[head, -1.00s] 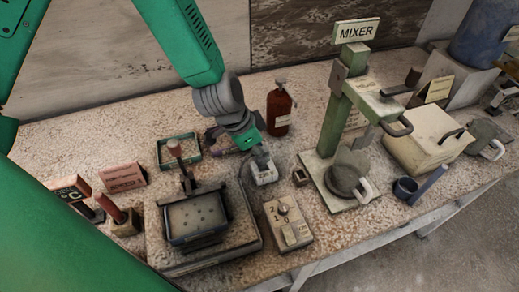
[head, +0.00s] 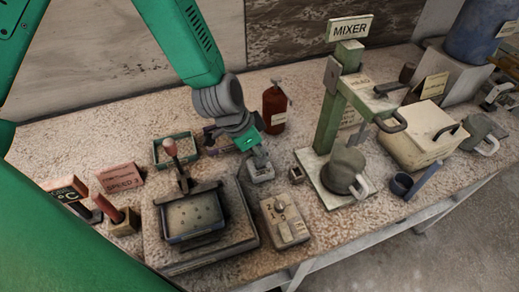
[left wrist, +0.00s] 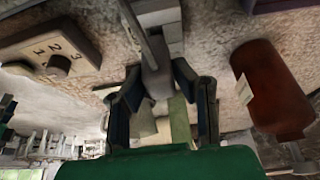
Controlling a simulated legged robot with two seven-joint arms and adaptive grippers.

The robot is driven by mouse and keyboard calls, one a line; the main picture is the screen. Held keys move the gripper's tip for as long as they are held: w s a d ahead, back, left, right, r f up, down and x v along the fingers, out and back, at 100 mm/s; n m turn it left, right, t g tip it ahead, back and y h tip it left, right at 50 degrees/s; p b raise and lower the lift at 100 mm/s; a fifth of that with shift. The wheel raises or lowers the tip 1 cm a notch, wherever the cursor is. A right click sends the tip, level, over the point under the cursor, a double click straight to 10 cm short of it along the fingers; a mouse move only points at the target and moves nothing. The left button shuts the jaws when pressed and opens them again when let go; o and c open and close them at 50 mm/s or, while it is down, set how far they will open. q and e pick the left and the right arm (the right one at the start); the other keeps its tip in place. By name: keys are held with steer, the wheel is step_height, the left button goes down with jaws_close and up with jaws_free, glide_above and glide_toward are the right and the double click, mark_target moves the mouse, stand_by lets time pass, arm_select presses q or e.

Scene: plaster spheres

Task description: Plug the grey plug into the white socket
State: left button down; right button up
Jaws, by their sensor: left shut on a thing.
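My left gripper (head: 258,155) points down at the bench, behind the dial box. In the left wrist view its two dark fingers (left wrist: 162,112) are closed around a grey piece, which looks like the grey plug (left wrist: 156,78). The white socket (head: 262,176) is a small pale block on the bench directly under the fingertips. It also shows as a pale block (left wrist: 160,12) at the top of the left wrist view, just beyond the plug. The plug and socket look close together or touching; I cannot tell whether the prongs are in. My right gripper is not in view.
A dial box (head: 285,221) and a small dark box (head: 297,174) stand near the socket. A red-brown bottle (head: 274,108) is behind it. The mixer stand (head: 327,125) is to the right, and a device with a dark tray (head: 194,216) to the left.

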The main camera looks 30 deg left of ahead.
arm_select(q)
steer(key=shift+f, duration=0.3)
steer(key=shift+a+f+b, duration=0.1)
steer(key=shift+f+b, duration=0.35)
steer(key=shift+f, duration=0.1)
steer(key=shift+f+b, duration=0.3)
steer(key=shift+f, duration=0.2)
steer(key=c, duration=1.2)
jaws_free()
steer(key=shift+r+p, duration=1.9)
steer(key=shift+r, duration=0.15)
